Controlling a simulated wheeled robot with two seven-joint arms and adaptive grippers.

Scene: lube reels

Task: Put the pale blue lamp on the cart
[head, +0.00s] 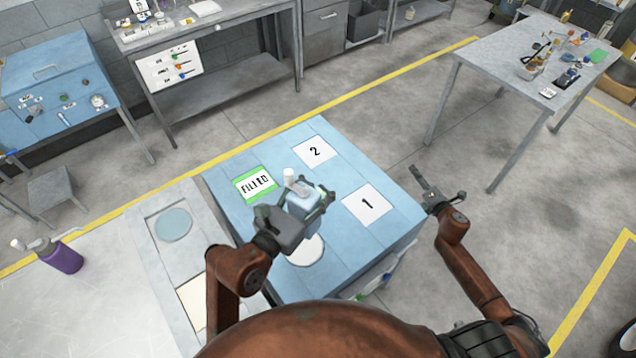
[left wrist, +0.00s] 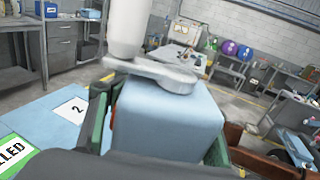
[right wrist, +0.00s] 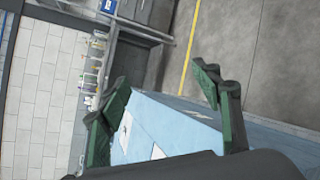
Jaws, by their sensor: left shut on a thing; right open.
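The pale blue lamp (head: 302,199), a boxy body with a white top part, is held in my left gripper (head: 310,203). In the left wrist view the lamp (left wrist: 170,115) fills the space between the green-padded fingers. The cart (head: 345,150) has a light blue top with a green FILLED label, white squares marked 2 and 1, and a white round spot. The lamp is seen over the cart top; I cannot tell whether it touches it. My right gripper (head: 441,186) is open and empty, off the cart's right side. Its spread fingers (right wrist: 165,108) show in the right wrist view.
A grey bench (head: 181,232) with a blue disc adjoins the cart's left side. A purple bottle (head: 62,256) stands at far left. A grey table (head: 500,62) with small items stands at the back right. The floor between is clear.

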